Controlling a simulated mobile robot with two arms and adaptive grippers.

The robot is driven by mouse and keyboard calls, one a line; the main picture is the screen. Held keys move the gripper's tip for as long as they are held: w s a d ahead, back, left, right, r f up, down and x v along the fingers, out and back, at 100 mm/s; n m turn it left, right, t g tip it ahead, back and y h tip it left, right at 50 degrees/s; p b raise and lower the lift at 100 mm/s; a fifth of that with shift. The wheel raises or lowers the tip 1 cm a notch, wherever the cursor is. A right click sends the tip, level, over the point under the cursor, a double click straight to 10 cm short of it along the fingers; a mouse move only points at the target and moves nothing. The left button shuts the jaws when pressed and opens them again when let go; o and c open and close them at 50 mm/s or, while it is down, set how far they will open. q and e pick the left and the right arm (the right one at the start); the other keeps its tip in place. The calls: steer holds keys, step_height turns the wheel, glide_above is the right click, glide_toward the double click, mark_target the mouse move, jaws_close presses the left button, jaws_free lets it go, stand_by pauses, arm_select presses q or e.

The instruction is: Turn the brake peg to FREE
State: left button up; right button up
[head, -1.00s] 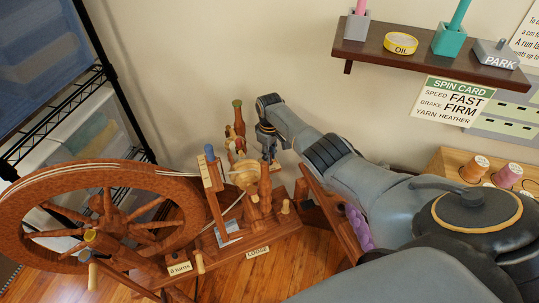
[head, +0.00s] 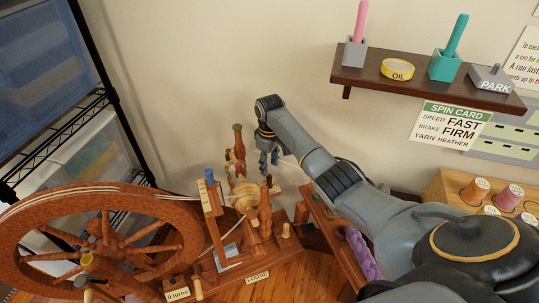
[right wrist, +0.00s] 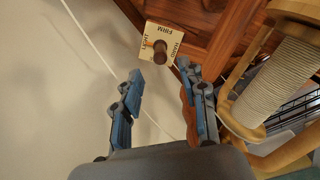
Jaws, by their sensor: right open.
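A small cream plate (right wrist: 147,36) marked LIGHT, FIRM and HARD shows at the top of the right wrist view. A round brown peg (right wrist: 160,52) stands out from its middle; a small tan mark lies on its LIGHT side. I read no FREE mark; the peg covers part of the plate. My right gripper (right wrist: 160,76) is open and empty, with the peg ahead between its fingertip lines, apart from it. In the head view my right gripper (head: 269,160) hangs by the wall, just right of the spinning wheel's upright posts (head: 237,150). My left gripper is not in view.
The big wheel (head: 105,195) fills the lower left, near a black wire rack (head: 105,60). A tag reads LOOSE (head: 257,277). The wall shelf (head: 370,75) is at upper right, above a spin card (head: 450,125) reading brake FIRM.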

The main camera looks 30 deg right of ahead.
mark_target(270, 175)
steer(key=shift+r, duration=2.2)
